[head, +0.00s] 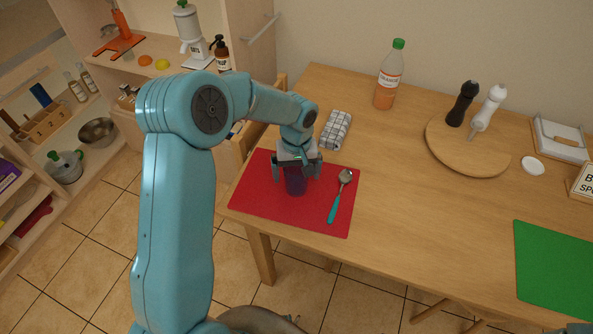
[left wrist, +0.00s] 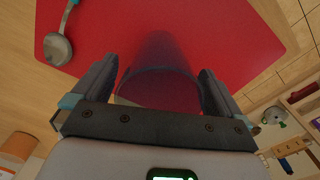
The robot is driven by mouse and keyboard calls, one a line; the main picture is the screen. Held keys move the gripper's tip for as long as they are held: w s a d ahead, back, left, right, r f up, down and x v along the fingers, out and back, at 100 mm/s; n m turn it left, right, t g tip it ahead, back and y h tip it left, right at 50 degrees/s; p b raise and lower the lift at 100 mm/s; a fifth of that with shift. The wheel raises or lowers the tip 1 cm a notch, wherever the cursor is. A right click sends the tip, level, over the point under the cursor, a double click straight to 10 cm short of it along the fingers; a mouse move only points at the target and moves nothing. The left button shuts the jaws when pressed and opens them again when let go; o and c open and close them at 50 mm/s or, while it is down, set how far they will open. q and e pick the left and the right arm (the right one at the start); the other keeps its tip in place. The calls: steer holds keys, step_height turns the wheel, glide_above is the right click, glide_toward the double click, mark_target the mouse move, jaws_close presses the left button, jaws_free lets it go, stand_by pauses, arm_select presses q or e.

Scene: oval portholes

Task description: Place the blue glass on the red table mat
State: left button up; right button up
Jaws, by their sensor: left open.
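The blue glass (head: 295,182) stands upright on the red table mat (head: 262,205) and looks dark purple against it. In the left wrist view the glass (left wrist: 158,75) is see-through and sits between the two fingers. My left gripper (head: 298,172) is open around the glass from above, with a finger on each side. In the left wrist view my left gripper (left wrist: 160,90) shows gaps between its fingers and the glass. The red mat (left wrist: 225,30) fills much of that view.
A spoon with a teal handle (head: 341,193) lies on the mat, right of the glass. A folded checked cloth (head: 335,129) and an orange-drink bottle (head: 388,77) are behind. A round board (head: 460,148) with two mills and a green mat (head: 556,268) lie right. Mid-table is clear.

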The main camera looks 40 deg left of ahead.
arm_select(q)
step_height(320, 180, up, 12)
stand_by(0.4)
steer(key=shift+s, duration=0.1)
stand_by(0.4)
